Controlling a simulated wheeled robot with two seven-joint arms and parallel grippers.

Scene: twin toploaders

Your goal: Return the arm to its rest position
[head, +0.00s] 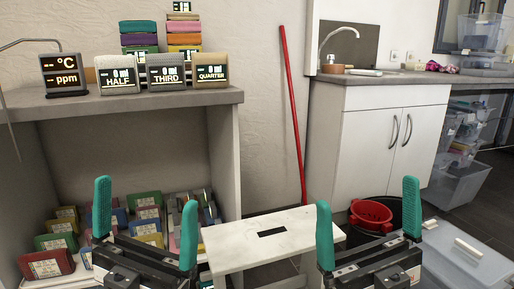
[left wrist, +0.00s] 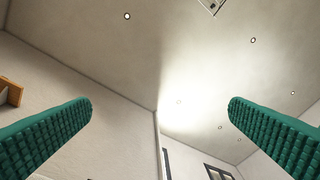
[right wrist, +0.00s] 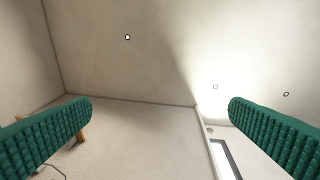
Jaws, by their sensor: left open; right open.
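My left gripper (head: 146,222) stands upright at the lower left of the head view, its two green fingers wide apart with nothing between them. My right gripper (head: 368,222) stands upright at the lower right, also open and empty. In the left wrist view the green fingers (left wrist: 160,115) frame only ceiling and wall. In the right wrist view the fingers (right wrist: 160,115) also frame only ceiling and wall. Both grippers point up and appear to touch nothing.
A white stool (head: 272,236) stands between the grippers. A shelf (head: 120,103) with displays and colored boxes is at left, with more boxes (head: 146,228) below. A sink cabinet (head: 385,140), red bucket (head: 370,214) and lidded bin (head: 465,255) are at right. A red pole (head: 292,115) leans on the wall.

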